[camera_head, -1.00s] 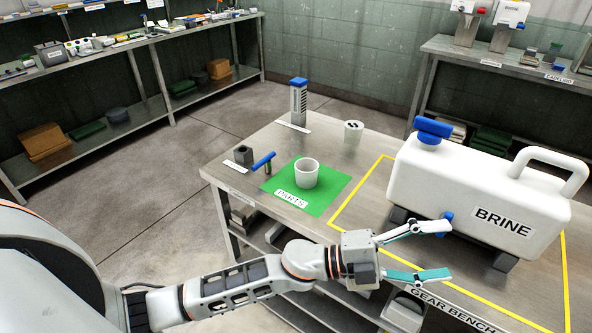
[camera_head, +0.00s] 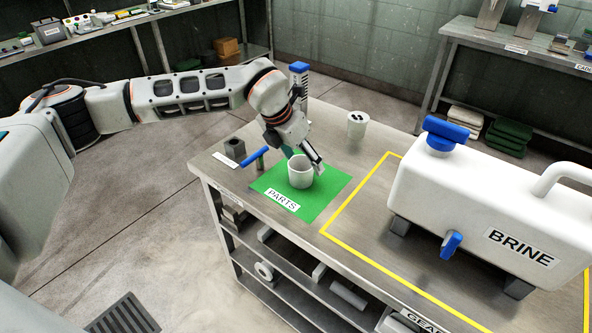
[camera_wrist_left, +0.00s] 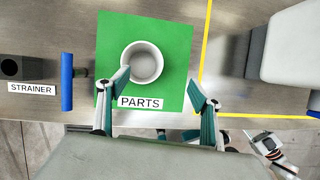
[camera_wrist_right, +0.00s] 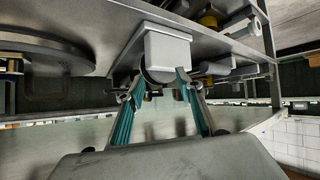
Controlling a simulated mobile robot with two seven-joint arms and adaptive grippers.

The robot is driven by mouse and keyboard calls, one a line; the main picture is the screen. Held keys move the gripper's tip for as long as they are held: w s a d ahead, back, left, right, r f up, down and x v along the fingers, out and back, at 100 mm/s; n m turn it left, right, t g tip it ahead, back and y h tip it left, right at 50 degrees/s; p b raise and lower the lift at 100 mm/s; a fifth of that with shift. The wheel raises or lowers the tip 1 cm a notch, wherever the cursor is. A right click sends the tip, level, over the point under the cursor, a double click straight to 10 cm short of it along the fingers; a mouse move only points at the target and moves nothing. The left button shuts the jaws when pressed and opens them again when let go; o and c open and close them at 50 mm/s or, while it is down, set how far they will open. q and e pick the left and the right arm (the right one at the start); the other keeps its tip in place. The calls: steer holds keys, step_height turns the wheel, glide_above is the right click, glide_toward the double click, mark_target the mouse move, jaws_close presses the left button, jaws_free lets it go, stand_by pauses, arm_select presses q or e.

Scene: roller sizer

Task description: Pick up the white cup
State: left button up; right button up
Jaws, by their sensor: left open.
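The white cup (camera_head: 300,172) stands upright on the green PARTS mat (camera_head: 322,198) on the metal bench. My left gripper (camera_head: 304,158) is over the far side of the cup in the head view, its fingers partly hidden. In the left wrist view the cup (camera_wrist_left: 143,63) is ahead of the fingertips and left of centre. The left gripper (camera_wrist_left: 160,86) is open there; its left fingertip overlaps the cup's near edge and its right one is over the mat. My right gripper (camera_wrist_right: 161,85) shows only in its own wrist view, fingers apart and empty, below a bench-like surface.
A blue-handled tool (camera_head: 256,157) and a dark square block (camera_head: 234,147) stand left of the mat. A white canister with dark holes (camera_head: 357,124) stands behind it. The big BRINE tank (camera_head: 480,200) fills the bench's right side.

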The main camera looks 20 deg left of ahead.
mark_target(301, 165)
arm_select(q)
steer(key=shift+w+a+r+y, duration=0.15)
steer(key=shift+w+a+r, duration=0.1)
steer(key=shift+a, duration=0.3)
steer(key=shift+w+a+r+y, duration=0.15)
steer(key=shift+w+a, duration=0.05)
steer(key=shift+a, duration=0.3)
steer(key=x, duration=0.7)
steer(key=shift+w+a+f+p, duration=0.25)
steer(key=shift+w+a+p, duration=0.05)
steer(key=shift+w, duration=0.15)
steer(key=c, duration=1.2)
